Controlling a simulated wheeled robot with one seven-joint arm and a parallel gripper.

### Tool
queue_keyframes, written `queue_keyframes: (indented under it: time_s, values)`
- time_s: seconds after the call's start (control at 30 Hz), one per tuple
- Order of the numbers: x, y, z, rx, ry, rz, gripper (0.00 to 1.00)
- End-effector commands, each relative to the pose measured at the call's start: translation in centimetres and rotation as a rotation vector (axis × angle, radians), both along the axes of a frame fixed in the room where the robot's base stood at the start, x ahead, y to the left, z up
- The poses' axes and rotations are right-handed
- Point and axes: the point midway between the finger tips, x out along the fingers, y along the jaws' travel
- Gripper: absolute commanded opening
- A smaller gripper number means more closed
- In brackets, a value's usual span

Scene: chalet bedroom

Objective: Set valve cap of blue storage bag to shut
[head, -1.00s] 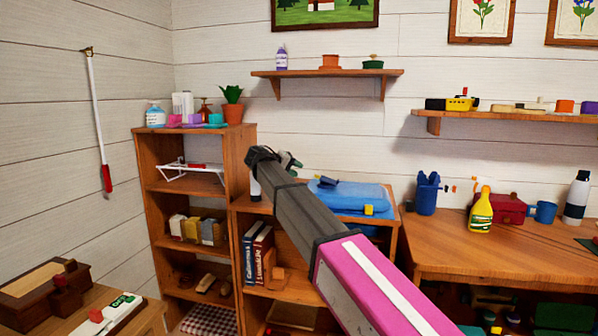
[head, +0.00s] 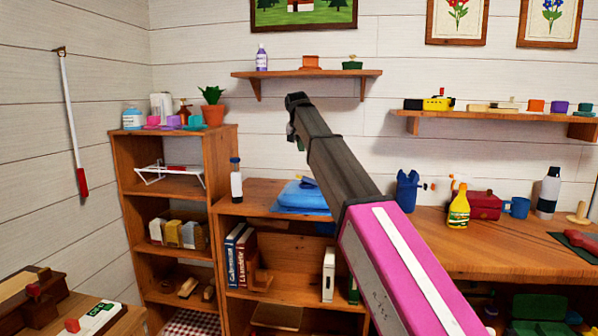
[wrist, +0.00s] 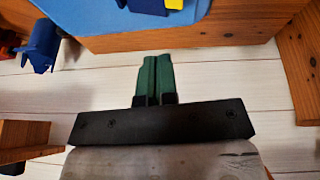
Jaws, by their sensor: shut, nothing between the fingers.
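The blue storage bag (head: 296,200) lies flat on top of the low bookcase in the head view, its right part hidden behind my arm. A small dark-blue piece (head: 308,182) shows on it. In the wrist view the bag (wrist: 100,14) is at the top edge, with the dark-blue piece (wrist: 146,5) and a small yellow piece (wrist: 175,4) cut off by the frame. I cannot tell which is the valve cap or how it is set. My gripper (wrist: 154,62) has its green fingers shut together, empty and apart from the bag. In the head view it is mostly hidden at the arm's end.
A white bottle (head: 236,182) stands left of the bag. A blue container (head: 407,190), a yellow spray bottle (head: 459,208) and a red box (head: 484,204) stand on the desk to the right. A wall shelf (head: 308,73) hangs above.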

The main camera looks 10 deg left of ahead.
Motion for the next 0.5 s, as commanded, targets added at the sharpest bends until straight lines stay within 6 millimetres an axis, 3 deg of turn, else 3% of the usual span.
queue_keyframes:
  time_s: [0.1, 0.23, 0.37, 0.5]
  values:
    - [0.0, -0.8, 2.2, 0.111, 0.039, -0.008, 0.00]
    - [-0.1, -1.1, 3.1, 0.167, 0.061, -0.008, 0.00]
    - [0.0, -1.0, 2.4, 0.175, 0.066, -0.008, 0.00]
    - [0.5, -0.8, 0.5, 0.173, 0.067, -0.008, 0.00]
